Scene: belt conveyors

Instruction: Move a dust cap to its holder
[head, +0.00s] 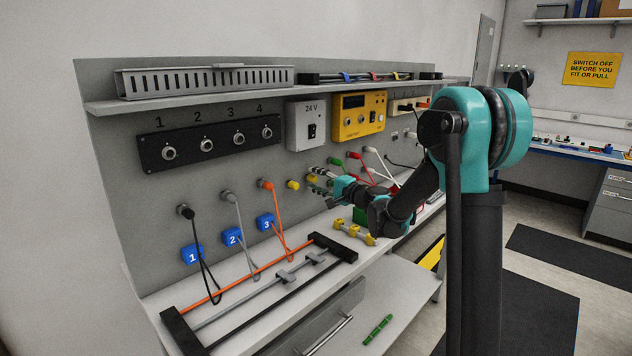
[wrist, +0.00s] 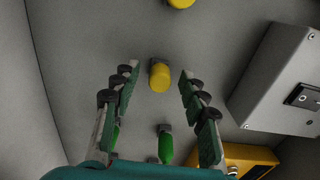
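In the wrist view a yellow dust cap (wrist: 160,77) sits on a dark fitting on the grey panel, between my gripper's (wrist: 159,70) two spread fingers. A gap shows on both sides of it; whether the fingertips reach its depth is unclear. A second yellow cap (wrist: 181,3) is cut by the top edge. In the head view one yellow cap (head: 292,184) shows on the panel, left of my gripper (head: 318,180), which hides what is between its fingers.
Orange (head: 265,184), grey (head: 227,195) and black cabled plugs (head: 185,211) are left of my gripper. Green plugs (wrist: 165,147) lie near the fingers in the wrist view. A 24 V box (head: 311,123) and yellow unit (head: 359,115) are above. A black-ended frame (head: 332,247) occupies the bench.

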